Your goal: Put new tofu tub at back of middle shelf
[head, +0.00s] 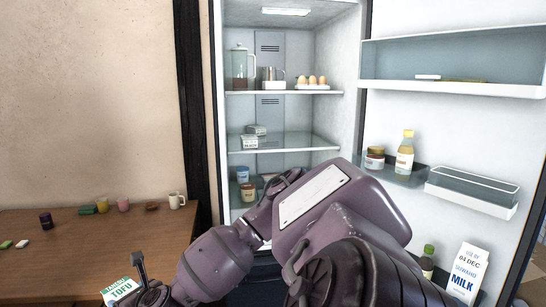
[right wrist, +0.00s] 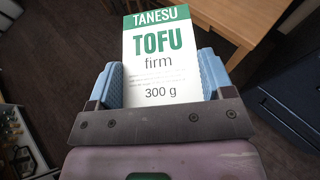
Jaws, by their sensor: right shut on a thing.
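The tofu tub (right wrist: 160,42), white with a green band and reading "TANESU TOFU firm 300 g", is between the blue-padded fingers of my right gripper (right wrist: 163,82), which is shut on it. In the head view the tofu tub (head: 118,290) shows at the bottom left, by the front of the wooden table and well away from the fridge. The middle shelf (head: 295,142) is glass. Two small pale tubs (head: 251,141) stand on its left part, one farther back than the other. My left gripper is not in view.
The fridge stands open, its door (head: 440,140) swung right with bottles, jars and a milk carton (head: 467,274). The upper shelf (head: 285,92) holds a jug, a metal pot and eggs. My right arm hides the lower fridge. The table (head: 100,240) carries several small items.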

